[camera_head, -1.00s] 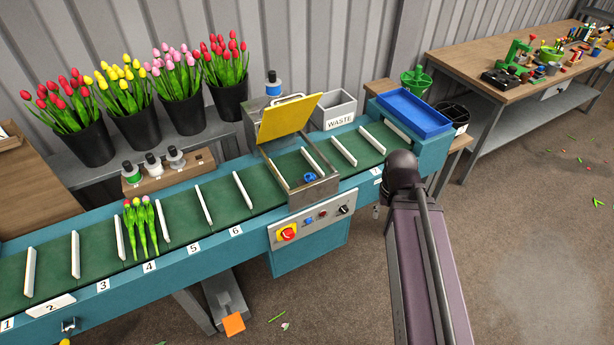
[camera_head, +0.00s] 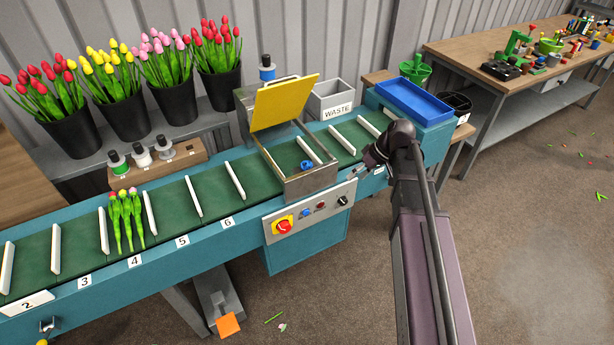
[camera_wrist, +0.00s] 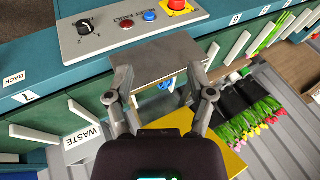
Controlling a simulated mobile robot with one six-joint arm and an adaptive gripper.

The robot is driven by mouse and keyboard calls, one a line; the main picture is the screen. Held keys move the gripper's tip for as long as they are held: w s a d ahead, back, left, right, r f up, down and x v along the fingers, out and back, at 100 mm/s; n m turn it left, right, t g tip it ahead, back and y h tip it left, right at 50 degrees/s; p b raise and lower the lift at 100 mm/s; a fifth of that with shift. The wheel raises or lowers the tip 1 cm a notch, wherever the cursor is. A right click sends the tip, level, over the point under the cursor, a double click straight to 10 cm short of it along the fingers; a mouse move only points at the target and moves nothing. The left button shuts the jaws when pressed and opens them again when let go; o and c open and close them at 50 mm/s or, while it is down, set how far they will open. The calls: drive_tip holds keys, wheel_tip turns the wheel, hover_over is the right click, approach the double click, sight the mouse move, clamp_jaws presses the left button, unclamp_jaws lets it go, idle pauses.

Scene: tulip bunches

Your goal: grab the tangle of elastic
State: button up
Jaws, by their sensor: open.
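The tangle of elastic is a small blue bundle (camera_head: 307,165) lying on the green belt inside the metal frame of the tying station (camera_head: 312,183). The yellow lid (camera_head: 284,101) of the station stands raised. In the head view my arm is at the right of the station.
A control panel with a red stop button (camera_head: 283,226) is on the belt's front. The waste bin (camera_head: 331,100) and a blue tray (camera_head: 413,101) stand behind and right. A tulip bunch (camera_head: 126,218) lies on the belt at left. White dividers (camera_head: 235,181) stand up along the belt.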

drive_tip(key=w+a+n+y+b, duration=0.1)
drive_tip(key=w+n+y+b, duration=0.2)
drive_tip(key=w, duration=0.3)
drive_tip(key=w+a+f+n+y+b, duration=0.1)
drive_tip(key=w+a+n+y+b, duration=0.1)
drive_tip(key=w, duration=0.5)
drive_tip(key=shift+w+a+f+n+y+b, duration=0.25)
drive_tip(key=shift+n+y+b, duration=0.35)
drive_tip(key=shift+n+b, duration=0.55)
drive_tip(key=shift+s+a, duration=0.1)
drive_tip(key=b, duration=0.4)
approach(310, 162)
drive_tip(key=x, duration=0.4)
drive_tip(key=shift+x, duration=0.85)
drive_tip(key=shift+f, duration=0.1)
